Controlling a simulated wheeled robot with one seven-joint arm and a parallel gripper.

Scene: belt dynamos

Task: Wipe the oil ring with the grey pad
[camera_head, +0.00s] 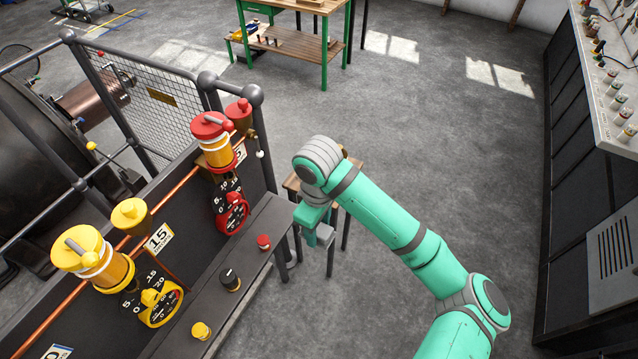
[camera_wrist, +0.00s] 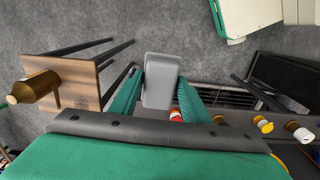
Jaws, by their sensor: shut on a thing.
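My gripper (camera_head: 315,221) hangs out past the right side of the dark ledge, above the floor. Its two green fingers (camera_wrist: 158,95) are shut on the grey pad (camera_wrist: 161,78), a block with rounded edges. The pad also shows below the gripper in the head view (camera_head: 325,234), with clear air around it. I cannot make out the oil ring in either view.
The dark ledge (camera_head: 262,218) carries red (camera_head: 263,242), black (camera_head: 230,280) and yellow (camera_head: 201,331) caps, below a panel with dials and oilers. A wooden stool (camera_wrist: 86,78) with a brass can (camera_wrist: 38,87) stands near my gripper. Open floor (camera_head: 440,140) lies beyond.

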